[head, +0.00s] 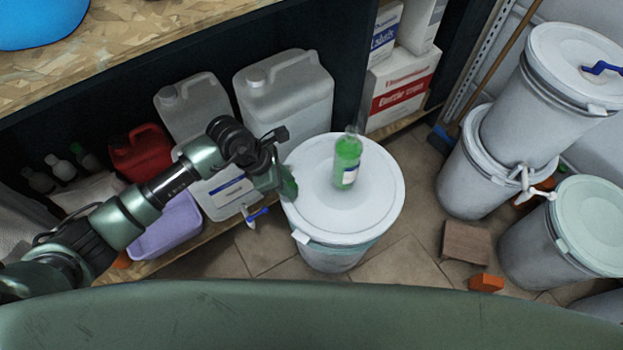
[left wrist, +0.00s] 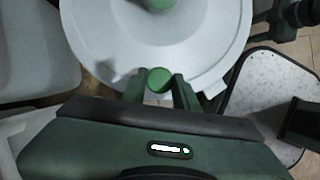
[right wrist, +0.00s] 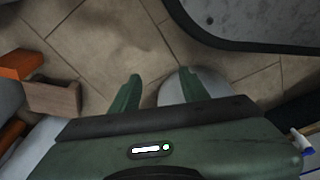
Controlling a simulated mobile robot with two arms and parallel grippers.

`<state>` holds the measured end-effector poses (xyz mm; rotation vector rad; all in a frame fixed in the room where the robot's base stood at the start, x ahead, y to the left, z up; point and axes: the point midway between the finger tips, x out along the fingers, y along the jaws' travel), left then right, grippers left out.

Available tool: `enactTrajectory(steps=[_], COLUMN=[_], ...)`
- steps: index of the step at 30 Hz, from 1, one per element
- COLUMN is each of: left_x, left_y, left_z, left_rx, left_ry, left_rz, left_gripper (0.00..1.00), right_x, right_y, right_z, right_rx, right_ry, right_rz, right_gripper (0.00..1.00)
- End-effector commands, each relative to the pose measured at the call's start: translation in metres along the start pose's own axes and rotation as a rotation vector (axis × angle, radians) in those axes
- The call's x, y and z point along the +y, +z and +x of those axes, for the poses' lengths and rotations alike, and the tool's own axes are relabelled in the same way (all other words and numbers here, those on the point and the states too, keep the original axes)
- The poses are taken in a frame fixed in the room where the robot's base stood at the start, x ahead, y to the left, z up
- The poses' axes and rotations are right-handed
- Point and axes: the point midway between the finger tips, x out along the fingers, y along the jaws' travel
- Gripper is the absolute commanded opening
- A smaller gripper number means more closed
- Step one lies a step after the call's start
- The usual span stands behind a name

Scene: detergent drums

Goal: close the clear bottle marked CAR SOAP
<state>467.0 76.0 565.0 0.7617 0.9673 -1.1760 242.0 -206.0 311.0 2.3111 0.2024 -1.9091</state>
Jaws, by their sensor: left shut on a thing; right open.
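A clear bottle with green contents and a white label (head: 347,162) stands upright on the white lid of a drum (head: 375,205). Its label is too small to read, and its narrow clear neck looks uncapped. A green part of it shows at the top edge of the left wrist view (left wrist: 158,4). My left gripper (head: 288,188) is at the left rim of the drum lid, apart from the bottle. It is shut on a round green cap (left wrist: 159,79), seen between its fingertips in the left wrist view. My right gripper (right wrist: 158,88) is open and empty above the floor.
Grey canisters (head: 290,95), a red can (head: 140,150) and a purple tub (head: 168,225) stand on the low shelf at left. Stacked drums (head: 520,120) stand at right. A brown block (head: 466,242) and an orange block (head: 486,283) lie on the floor.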

Motion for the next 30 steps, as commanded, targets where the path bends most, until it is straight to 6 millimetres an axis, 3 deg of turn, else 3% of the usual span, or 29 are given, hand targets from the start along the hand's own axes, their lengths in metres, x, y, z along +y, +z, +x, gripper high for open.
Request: enactTrajectory(steps=[1,6,12,28,30], left_x=[0.000,0.000,-0.001,0.000,0.000], left_y=[-0.018,-0.058,-0.087,-0.097,-0.097], left_z=[-0.007,-0.025,-0.038,-0.043,-0.043], left_rx=[0.005,0.004,0.002,-0.001,-0.001], left_ry=[0.002,0.001,0.000,0.000,0.000], left_rz=[-0.003,-0.002,-0.001,0.000,0.000], left_gripper=[0.00,0.00,0.00,0.00,0.00], right_x=[0.000,0.001,0.001,0.002,0.002], right_y=[0.000,0.000,-0.005,-0.007,-0.006], right_z=[0.000,0.000,-0.004,-0.007,-0.007], right_rx=[0.000,-0.005,0.003,0.002,0.002], right_ry=[0.000,0.001,0.002,0.002,0.002], right_rz=[0.000,0.001,0.002,0.003,0.002], right_gripper=[0.45,0.45,0.45,0.45,0.62])
